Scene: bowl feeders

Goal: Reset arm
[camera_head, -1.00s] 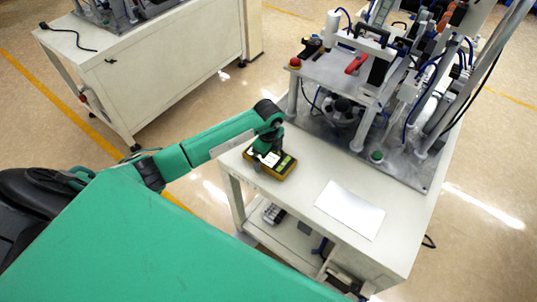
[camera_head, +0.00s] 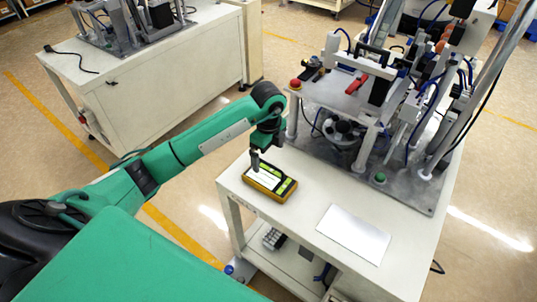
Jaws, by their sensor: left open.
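My left arm reaches in from the left, and its left gripper (camera_head: 258,162) points down above the left end of the white workbench (camera_head: 300,224). The gripper is open and sits just over a yellow-and-black handheld device (camera_head: 270,183) with a pale screen. The device lies flat on the bench near its left edge. The fingertips are small, and I cannot tell whether they touch the device. My right gripper does not show.
A white sheet (camera_head: 354,234) lies on the bench. The feeder machine (camera_head: 370,125) with a red button (camera_head: 295,84) stands behind it. Another white bench (camera_head: 150,80) stands at the back left. Bare bench lies between device and sheet.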

